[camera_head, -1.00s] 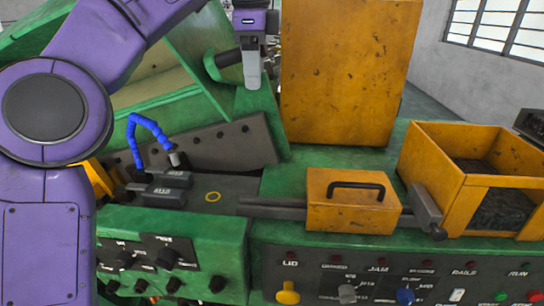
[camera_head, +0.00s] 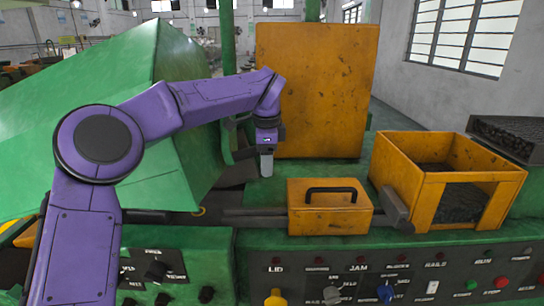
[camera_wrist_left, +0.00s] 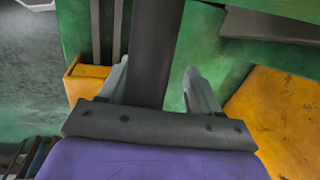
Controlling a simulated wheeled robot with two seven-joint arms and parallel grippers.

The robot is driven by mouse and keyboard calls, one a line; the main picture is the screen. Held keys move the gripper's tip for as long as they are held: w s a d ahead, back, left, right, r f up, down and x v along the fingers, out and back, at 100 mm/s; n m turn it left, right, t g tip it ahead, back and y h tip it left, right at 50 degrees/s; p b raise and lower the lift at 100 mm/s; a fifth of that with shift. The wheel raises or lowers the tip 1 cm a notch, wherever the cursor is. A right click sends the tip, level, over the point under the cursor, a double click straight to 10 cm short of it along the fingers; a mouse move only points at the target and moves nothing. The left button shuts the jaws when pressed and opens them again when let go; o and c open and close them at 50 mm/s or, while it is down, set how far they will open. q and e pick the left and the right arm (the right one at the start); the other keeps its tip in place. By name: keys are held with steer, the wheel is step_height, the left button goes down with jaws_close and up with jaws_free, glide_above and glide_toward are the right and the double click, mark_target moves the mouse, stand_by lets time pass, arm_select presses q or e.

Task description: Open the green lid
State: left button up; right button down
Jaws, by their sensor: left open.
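The green lid (camera_head: 105,85) is a large sloped cover at the left in the head view. It hides most of the machine's inside; a dark gap shows by its lower right corner. My left arm crosses in front of it. My left gripper (camera_head: 267,165) points down to the right of the lid, in front of the tall yellow panel. In the left wrist view the fingers (camera_wrist_left: 155,88) are apart. A dark bar (camera_wrist_left: 155,45) runs between them in the picture; I cannot tell whether they touch it. My right gripper is out of view.
A yellow block with a black handle (camera_head: 330,222) sits just below my left gripper. The tall yellow panel (camera_head: 315,85) stands behind it. An open yellow bin (camera_head: 400,172) is at the right. A control panel (camera_head: 400,265) with knobs and buttons runs along the front.

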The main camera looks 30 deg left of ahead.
arm_select(q)
steer(key=shift+w+a+f, duration=0.15)
steer(key=shift+w+f, duration=0.05)
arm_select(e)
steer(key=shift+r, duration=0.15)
arm_select(q)
steer(key=shift+r, duration=0.1)
step_height(320, 180, up, 4)
steer(key=shift+a+f+p, duration=0.1)
steer(key=shift+p, duration=0.25)
steer(key=shift+o, duration=1.2)
step_height(320, 180, up, 2)
steer(key=shift+a+r, duration=0.1)
steer(key=shift+o, duration=0.7)
steer(key=shift+r, duration=1.4)
steer(key=shift+s+r, duration=0.35)
steer(key=shift+r, duration=0.45)
steer(key=shift+s+r, duration=0.35)
steer(key=shift+r, duration=0.45)
steer(key=shift+s+r, duration=0.35)
steer(key=shift+r, duration=0.45)
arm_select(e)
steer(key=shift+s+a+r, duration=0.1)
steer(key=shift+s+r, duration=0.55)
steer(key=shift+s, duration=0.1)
arm_select(q)
steer(key=shift+f, duration=0.1)
